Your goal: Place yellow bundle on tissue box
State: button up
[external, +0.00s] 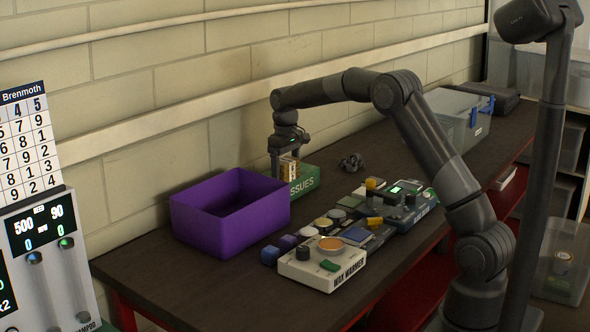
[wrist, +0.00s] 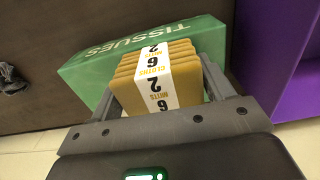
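The yellow bundle (wrist: 152,75) is a stack of yellow cloths with a white printed band. In the wrist view it sits between the two fingers of my gripper (wrist: 160,82), which touch its sides. The green tissue box (wrist: 90,68) lies directly beyond and under it. In the external view my gripper (external: 286,162) points down at the box (external: 306,180), with the bundle (external: 289,168) at the box's left part. Whether the bundle's underside touches the box top cannot be told.
A purple open bin (external: 208,236) stands close to the left of the box. A wax warmer (external: 322,268) and several small devices and pads lie in front. A grey storage case (external: 455,112) stands at the back right. A small dark object (external: 351,162) lies right of the box.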

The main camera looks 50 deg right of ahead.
aim_at(286, 160)
jog(key=o, duration=0.4)
jog(key=shift+r, duration=0.15)
notch_tip(286, 160, up, 12)
jog(key=s+a+r+t, duration=0.1)
jog(key=s+a+r, duration=0.3)
jog(key=s+r, duration=0.4)
jog(key=s+a+f+t, duration=0.1)
jog(key=s+a+t, duration=0.15)
jog(key=s, duration=0.95)
jog(key=s+a+t, duration=0.1)
jog(key=s+a, duration=0.3)
jog(key=s, duration=0.8)
jog(key=shift+t, duration=0.55)
jog(key=s+f, duration=0.2)
jog(key=s, duration=0.1)
jog(key=s+a+f, duration=0.1)
jog(key=s+f, duration=0.2)
jog(key=s, duration=0.1)
jog(key=s+f, duration=0.2)
jog(key=s, duration=0.2)
jog(key=shift+a+f, duration=0.25)
jog(key=shift+f, duration=0.1)
